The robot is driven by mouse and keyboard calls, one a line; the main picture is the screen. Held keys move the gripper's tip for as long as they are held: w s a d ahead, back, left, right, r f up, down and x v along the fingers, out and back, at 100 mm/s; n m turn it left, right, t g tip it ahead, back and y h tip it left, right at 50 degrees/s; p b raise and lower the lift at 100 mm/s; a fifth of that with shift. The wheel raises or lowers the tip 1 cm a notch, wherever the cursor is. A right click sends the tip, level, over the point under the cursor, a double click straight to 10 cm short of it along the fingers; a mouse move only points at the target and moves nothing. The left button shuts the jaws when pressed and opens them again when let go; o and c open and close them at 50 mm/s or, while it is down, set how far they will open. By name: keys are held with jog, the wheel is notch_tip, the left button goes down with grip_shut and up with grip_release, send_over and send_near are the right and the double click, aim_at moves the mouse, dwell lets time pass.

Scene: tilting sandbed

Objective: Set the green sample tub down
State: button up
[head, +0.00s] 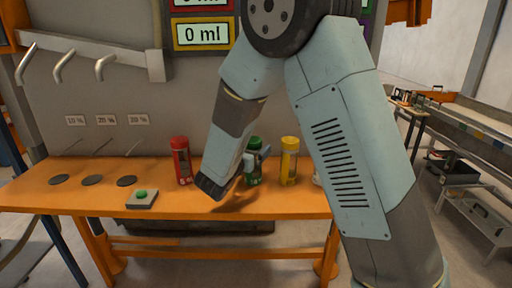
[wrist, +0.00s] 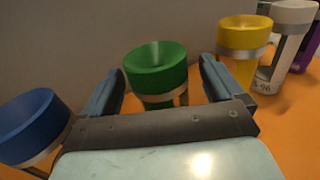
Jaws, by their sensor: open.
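The green sample tub (head: 254,170) stands upright on the orange bench, partly hidden behind my gripper in the head view. In the wrist view the green tub (wrist: 156,70) stands between the two blue-grey fingers of my gripper (wrist: 163,80). The fingers are spread, with a visible gap on each side of the tub. My gripper (head: 255,160) reaches low over the bench in the head view. The lower part of the tub is hidden by the gripper's palm in the wrist view.
A red tub (head: 181,160) stands to the left and a yellow tub (head: 289,161) to the right. The wrist view also shows a blue tub (wrist: 33,122), a white tub (wrist: 290,40) and a purple one (wrist: 309,50). A green button box (head: 141,197) and dark discs (head: 92,181) lie on the bench's left.

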jog(key=v, duration=0.9)
jog(key=shift+s, duration=0.2)
jog(key=s+d+r+m+g, duration=0.25)
jog(key=d+m+g, duration=0.2)
jog(key=d, duration=0.35)
jog(key=s+d+r+m+g+h, duration=0.1)
jog(key=s+d+r+m+g, duration=0.2)
jog(key=d+m, duration=0.4)
jog(key=s+d+r+m+g, duration=0.1)
jog(key=s+d+m+g, duration=0.3)
jog(key=d, duration=0.4)
jog(key=s+d+r+m+y, duration=0.1)
jog(key=s+r+m+y, duration=0.1)
jog(key=s+m+y, duration=0.3)
jog(key=s+d+r+m+t+y, duration=0.1)
jog(key=s+d+r+m+y, duration=0.1)
jog(key=s+m, duration=0.7)
jog(key=r+y, duration=0.1)
jog(key=y, duration=0.1)
jog(key=shift+s+r+m+y, duration=0.2)
jog(key=shift+r+m+y, duration=0.05)
jog(key=shift+m+y, duration=0.15)
